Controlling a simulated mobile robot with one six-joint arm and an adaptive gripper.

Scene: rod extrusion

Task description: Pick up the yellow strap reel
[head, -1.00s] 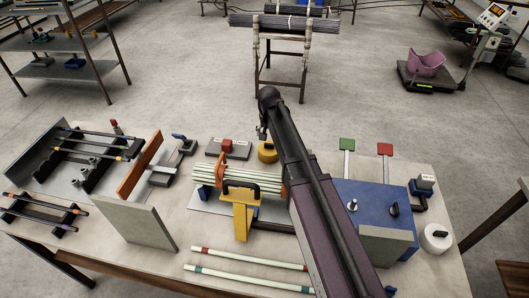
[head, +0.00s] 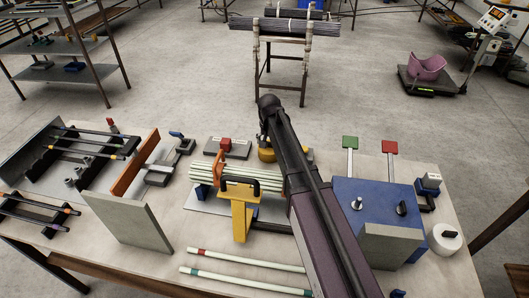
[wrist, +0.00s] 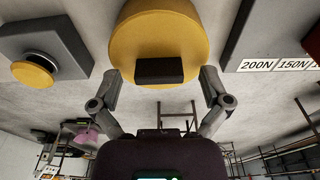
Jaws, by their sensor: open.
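The yellow strap reel (head: 267,155) stands near the far edge of the bench, behind the bundle of pale rods, partly covered by my arm. In the wrist view the yellow reel (wrist: 160,30) fills the top middle, with a dark block on its near face. My gripper (wrist: 160,76) is open, with one finger on each side of that dark block and nothing held. The fingertips are close to the reel's lower rim; I cannot tell whether they touch it. In the head view my gripper (head: 264,138) is at the reel and mostly hidden by my arm.
A grey labelled block with a red top (head: 226,147) stands just left of the reel. The strapped rod bundle (head: 215,178) and a yellow stand (head: 240,212) are in front. A blue box (head: 375,205) is to the right. Two loose rods lie at the front.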

